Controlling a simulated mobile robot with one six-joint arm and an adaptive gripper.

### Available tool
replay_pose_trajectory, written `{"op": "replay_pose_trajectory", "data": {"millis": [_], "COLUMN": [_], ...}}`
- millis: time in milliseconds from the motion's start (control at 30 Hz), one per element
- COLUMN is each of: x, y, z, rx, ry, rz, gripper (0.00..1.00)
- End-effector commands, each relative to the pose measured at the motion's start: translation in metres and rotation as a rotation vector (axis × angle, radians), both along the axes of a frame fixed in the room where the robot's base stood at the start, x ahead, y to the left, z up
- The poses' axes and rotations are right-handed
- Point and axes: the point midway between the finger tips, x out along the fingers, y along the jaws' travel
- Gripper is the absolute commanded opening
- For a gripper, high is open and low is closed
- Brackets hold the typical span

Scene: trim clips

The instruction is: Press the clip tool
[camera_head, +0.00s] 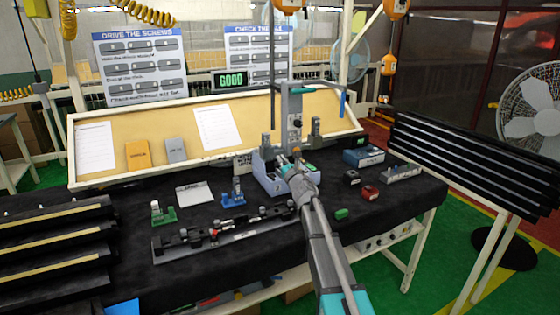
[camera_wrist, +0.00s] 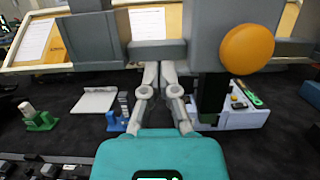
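A grey upright press-like tool (camera_head: 296,112) stands at the middle of the black-covered bench, with a crossbar and a blue-tipped arm at its right; I take it to be the clip tool. In the wrist view its grey body (camera_wrist: 222,25) fills the top, with an orange round knob (camera_wrist: 247,50) right of centre. My gripper (camera_head: 287,162) is in front of the tool's lower part. In the wrist view my gripper (camera_wrist: 160,68) has its fingertips together, with nothing seen between them. The tips are close to the grey crossbar; whether they touch it I cannot tell.
A green clamp (camera_head: 163,214), a blue clamp (camera_head: 233,194) and a long dark fixture (camera_head: 222,236) lie left of my arm. A red block (camera_head: 370,192) and a green piece (camera_head: 341,214) lie right. A sign (camera_head: 231,79) reads GOOD. Dark racks (camera_head: 470,160) flank the bench.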

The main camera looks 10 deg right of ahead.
Motion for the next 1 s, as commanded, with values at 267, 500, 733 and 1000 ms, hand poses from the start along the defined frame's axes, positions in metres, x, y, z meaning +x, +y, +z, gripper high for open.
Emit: {"op": "replay_pose_trajectory", "data": {"millis": [267, 500, 733, 1000], "x": [0.000, 0.000, 0.000, 0.000], "y": [0.000, 0.001, 0.001, 0.001], "z": [0.037, 0.046, 0.046, 0.046], "rx": [0.001, 0.001, 0.001, 0.001], "ry": [-0.001, -0.001, 0.000, 0.000], "rz": [0.000, 0.001, 0.001, 0.001], "gripper": [0.00, 0.00, 0.00, 0.00]}}
